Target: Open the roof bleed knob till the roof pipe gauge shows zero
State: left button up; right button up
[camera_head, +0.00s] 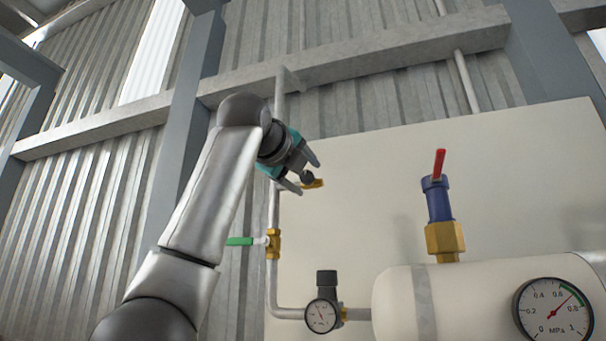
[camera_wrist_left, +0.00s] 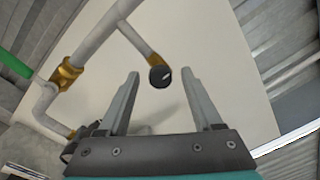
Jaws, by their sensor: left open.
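The roof bleed knob (camera_head: 307,178) is a small black knob on a brass fitting (camera_head: 317,184) beside the upright pipe. In the left wrist view the knob (camera_wrist_left: 160,77) shows a white mark and lies between the fingertips. My left gripper (camera_head: 304,172) is open, one finger on each side of the knob, with gaps showing on both sides. A small round gauge (camera_head: 321,316) sits on the pipe (camera_head: 272,210) at its lower bend; its red needle is too small to read surely. My right gripper is not in view.
A green-handled valve (camera_head: 273,243) is on the pipe below my left arm. A cream tank (camera_head: 395,300) carries a large gauge (camera_head: 553,309) reading about 0.7 MPa. A red-handled blue valve (camera_head: 438,205) stands on it. The pale panel (camera_head: 370,200) behind is mostly clear.

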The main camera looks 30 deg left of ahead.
pick_arm(q)
jog(key=b+v, duration=0.5)
jog(key=v, duration=1)
